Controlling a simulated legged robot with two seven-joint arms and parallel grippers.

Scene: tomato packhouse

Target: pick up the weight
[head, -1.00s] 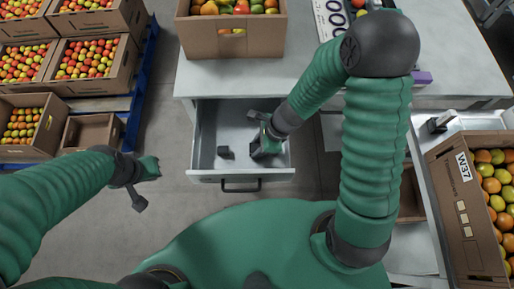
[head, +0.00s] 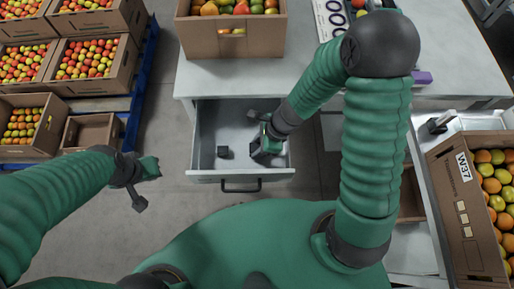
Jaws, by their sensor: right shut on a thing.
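My right gripper (head: 262,146) reaches down into an open grey drawer (head: 206,118), at the right side of its floor. It is shut on a small dark thing, which I take to be the weight; the hand and fingers hide most of it.
The drawer has a dark handle (head: 240,186) on its front. A tomato carton (head: 230,45) stands on the worktop (head: 330,80) above the drawer. Crates of tomatoes stand on a blue pallet (head: 140,90) at left. A carton marked W37 (head: 458,210) stands at right.

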